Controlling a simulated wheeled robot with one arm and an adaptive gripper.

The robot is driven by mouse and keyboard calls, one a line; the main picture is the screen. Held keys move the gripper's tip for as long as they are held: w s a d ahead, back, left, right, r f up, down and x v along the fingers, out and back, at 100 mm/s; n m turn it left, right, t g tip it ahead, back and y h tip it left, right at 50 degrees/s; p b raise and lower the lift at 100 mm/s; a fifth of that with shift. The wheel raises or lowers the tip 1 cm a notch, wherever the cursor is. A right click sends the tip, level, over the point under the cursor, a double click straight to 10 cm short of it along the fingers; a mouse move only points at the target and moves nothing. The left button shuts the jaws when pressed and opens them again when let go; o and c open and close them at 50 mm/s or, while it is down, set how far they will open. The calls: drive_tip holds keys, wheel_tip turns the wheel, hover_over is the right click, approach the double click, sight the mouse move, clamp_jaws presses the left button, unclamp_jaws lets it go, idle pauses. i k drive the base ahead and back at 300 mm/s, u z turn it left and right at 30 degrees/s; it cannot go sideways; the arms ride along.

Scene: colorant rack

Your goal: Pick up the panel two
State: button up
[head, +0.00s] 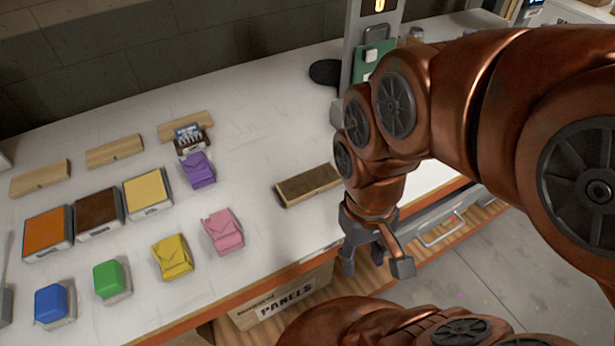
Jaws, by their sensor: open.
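Three square panel-like blocks stand in a row at the left of the white table: an orange one (47,229), a brown one (98,209) and a yellow one (147,189). No readable number tells which is panel two. My gripper (376,264) is open and empty, fingers pointing down. It hangs by the table's front right edge, far to the right of these blocks. A flat brown-topped wooden block (308,185) lies closer, to the left of my gripper.
Blue (51,301), green (107,279), yellow, pink (222,231) and purple (197,170) pieces lie nearby. Wooden blocks (115,150) line the back. A post with a green device (371,61) rises at the back right. A box marked "PANELS" (283,302) sits below the front edge.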

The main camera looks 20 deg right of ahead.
sight(293, 190)
drive_tip(key=u, duration=1.5)
drive_tip(key=k, duration=0.45)
drive_tip(key=u, duration=1)
